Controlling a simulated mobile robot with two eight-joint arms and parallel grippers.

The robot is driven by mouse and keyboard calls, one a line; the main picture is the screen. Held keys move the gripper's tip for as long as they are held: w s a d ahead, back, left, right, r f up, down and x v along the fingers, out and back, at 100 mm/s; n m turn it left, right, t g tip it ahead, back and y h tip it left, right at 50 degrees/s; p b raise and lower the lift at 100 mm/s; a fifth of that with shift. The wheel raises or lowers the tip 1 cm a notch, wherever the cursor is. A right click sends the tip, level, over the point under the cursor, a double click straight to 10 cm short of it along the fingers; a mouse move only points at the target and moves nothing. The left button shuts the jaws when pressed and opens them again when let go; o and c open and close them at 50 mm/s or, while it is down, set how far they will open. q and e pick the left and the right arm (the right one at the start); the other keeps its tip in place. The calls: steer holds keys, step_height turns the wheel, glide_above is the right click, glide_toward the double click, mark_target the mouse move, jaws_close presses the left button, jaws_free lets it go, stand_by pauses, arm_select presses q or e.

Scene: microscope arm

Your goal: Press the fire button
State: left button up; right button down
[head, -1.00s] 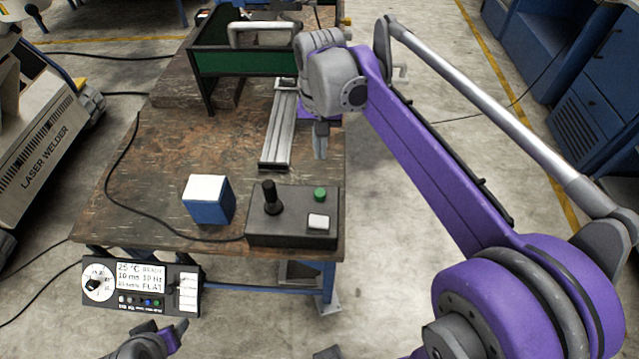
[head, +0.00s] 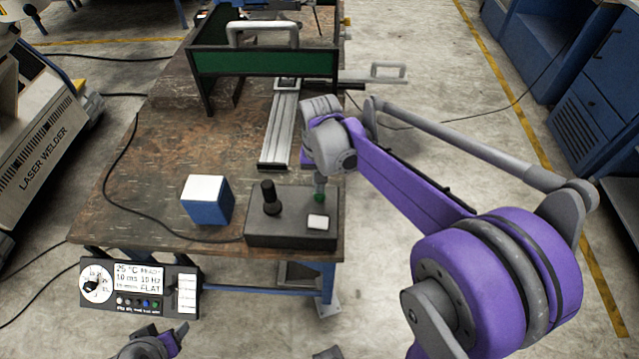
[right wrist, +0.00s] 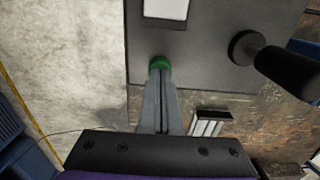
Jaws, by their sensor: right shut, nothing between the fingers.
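A dark control box (head: 285,238) sits at the table's front right corner. It carries a round green button (head: 319,198), a white rectangular button (head: 318,222) and a black joystick (head: 269,198). No label on either button can be read. My right gripper (head: 320,186) is shut and empty, its tips right at the green button. In the right wrist view the closed fingers (right wrist: 160,72) overlap the edge of the green button (right wrist: 160,61); I cannot tell whether they touch or press it. My left gripper (head: 165,340) shows partly at the bottom left, away from the box.
A blue box with a white top (head: 207,200) stands left of the control box. A metal rail (head: 280,130) and a green-panelled frame (head: 245,62) are behind. A display panel (head: 138,284) hangs at the table's front. A black cable (head: 135,210) crosses the table.

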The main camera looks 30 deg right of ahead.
steer(key=shift+f+b, duration=0.6)
steer(key=shift+f, duration=0.3)
steer(key=shift+s+a+f, duration=0.1)
steer(key=shift+s+f, duration=0.05)
steer(key=shift+s, duration=0.15)
steer(key=shift+w, duration=0.2)
steer(key=r+p, duration=0.1)
steer(key=r, duration=0.1)
steer(key=r+p, duration=0.2)
steer(key=shift+w+r, duration=0.2)
steer(key=shift+r, duration=0.2)
arm_select(q)
steer(key=shift+a+r, duration=0.2)
steer(key=shift+r, duration=1.05)
arm_select(e)
step_height(320, 180, up, 10)
steer(key=shift+s, duration=0.15)
